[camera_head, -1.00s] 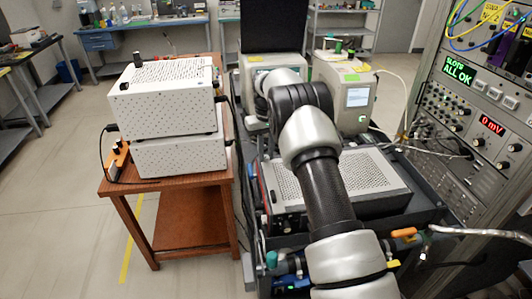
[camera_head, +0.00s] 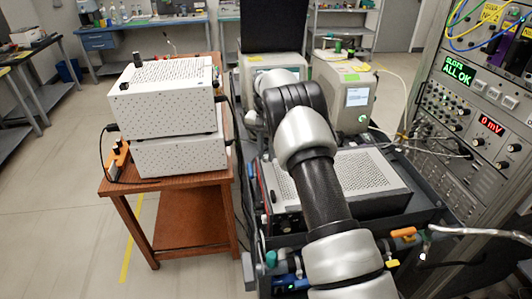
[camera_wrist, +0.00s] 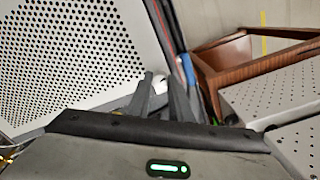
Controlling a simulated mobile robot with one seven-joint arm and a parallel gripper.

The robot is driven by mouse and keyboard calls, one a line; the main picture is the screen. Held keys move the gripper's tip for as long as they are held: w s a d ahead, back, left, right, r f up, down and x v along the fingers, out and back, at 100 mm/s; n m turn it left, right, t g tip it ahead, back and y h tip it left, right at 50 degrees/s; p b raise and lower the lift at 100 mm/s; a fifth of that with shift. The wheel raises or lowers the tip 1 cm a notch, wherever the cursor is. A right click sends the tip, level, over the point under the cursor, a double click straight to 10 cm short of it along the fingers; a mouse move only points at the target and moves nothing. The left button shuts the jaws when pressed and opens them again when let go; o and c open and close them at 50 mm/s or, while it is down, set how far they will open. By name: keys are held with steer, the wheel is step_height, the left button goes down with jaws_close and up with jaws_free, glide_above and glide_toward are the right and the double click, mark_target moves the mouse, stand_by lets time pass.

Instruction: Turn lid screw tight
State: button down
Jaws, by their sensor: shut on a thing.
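In the wrist view, my gripper (camera_wrist: 160,92) has its two dark fingers close together at the edge of a light, perforated metal lid (camera_wrist: 75,50). A small pale thing, which appears to be the lid screw (camera_wrist: 159,84), shows between the fingertips; most of it is hidden. The gripper is shut on it. In the head view, the same kind of perforated lid (camera_head: 370,172) tops a grey unit right of my arm. My own arm hides the gripper and screw there.
A brown wooden cart (camera_head: 180,222) with two stacked white perforated boxes (camera_head: 165,95) stands at the left. An instrument rack (camera_head: 470,110) with cables is at the right. A light device with a screen (camera_head: 345,95) stands behind the lid. Open floor lies at the far left.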

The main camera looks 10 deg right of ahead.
mark_target(266, 156)
stand_by(0.5)
steer(key=c, duration=1.6)
jaws_free()
step_height(266, 156, up, 17)
steer(key=shift+r+p, duration=0.2)
steer(key=shift+p, duration=0.4)
steer(key=shift+r, duration=0.1)
